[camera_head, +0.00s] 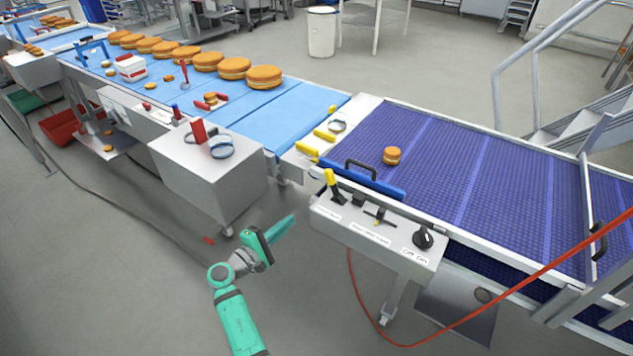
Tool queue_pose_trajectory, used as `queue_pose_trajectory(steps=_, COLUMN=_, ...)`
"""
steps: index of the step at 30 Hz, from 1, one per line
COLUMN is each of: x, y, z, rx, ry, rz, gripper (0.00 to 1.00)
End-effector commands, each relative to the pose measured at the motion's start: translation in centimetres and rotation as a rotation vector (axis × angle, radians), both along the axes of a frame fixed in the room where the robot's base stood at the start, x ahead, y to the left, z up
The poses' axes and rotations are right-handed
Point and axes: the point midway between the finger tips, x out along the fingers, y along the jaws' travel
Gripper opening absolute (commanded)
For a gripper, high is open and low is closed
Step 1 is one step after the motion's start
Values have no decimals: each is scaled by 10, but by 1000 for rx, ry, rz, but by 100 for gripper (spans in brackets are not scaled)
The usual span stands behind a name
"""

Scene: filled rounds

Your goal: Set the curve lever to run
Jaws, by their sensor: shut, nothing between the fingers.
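A grey control panel (375,238) stands at the near side of the purple belt. It carries a yellow-handled lever (330,178) at its left end, a small T-shaped lever (379,215) in the middle and a black knob (423,238) at its right. The yellow handle leans up and to the left. The labels are too small to read surely, so I cannot tell which lever is the curve lever. My gripper (289,222) is shut and empty, left of the panel and apart from it, its fingers pointing up and right.
The purple belt (480,185) carries one filled round (392,155). A blue bar with a black handle (362,180) lies behind the panel. A grey box (205,170) stands left of my gripper. A red hose (520,278) crosses at right. Floor (300,300) below is mostly clear.

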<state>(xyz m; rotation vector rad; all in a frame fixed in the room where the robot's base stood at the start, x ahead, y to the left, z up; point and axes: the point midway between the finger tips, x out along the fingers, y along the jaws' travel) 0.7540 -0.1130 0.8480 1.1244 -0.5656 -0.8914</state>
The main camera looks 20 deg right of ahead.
Motion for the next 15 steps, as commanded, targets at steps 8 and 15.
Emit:
queue_pose_trajectory(steps=8, x=27, y=-1, z=81, rx=-134, ry=-26, rz=-126, gripper=0)
queue_pose_trajectory(steps=15, x=28, y=-1, z=90, rx=-149, ry=-28, rz=-142, gripper=0)
